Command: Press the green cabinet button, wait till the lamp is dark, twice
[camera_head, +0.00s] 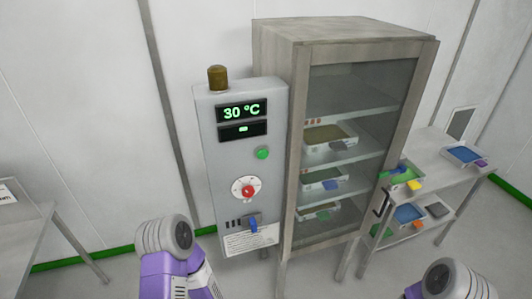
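The green button (263,153) is on the front of the grey control box (216,180), right of centre and below the displays. The lamp (217,77) on top of the box is dull brown-amber and looks unlit. The upper display (241,112) reads 30 °C, and the lower display (243,131) shows a small green dash. The box stands against the left side of the cabinet (346,45). Parts of both my arms show at the bottom edge, below the box and at the lower right. Neither gripper is in view, and nothing touches the button.
A red knob (248,191) on a white dial and a blue switch (253,224) sit below the button. The cabinet's glass door is closed over shelves with several trays. A shelf table (440,150) with trays stands right; another table (22,235) stands left.

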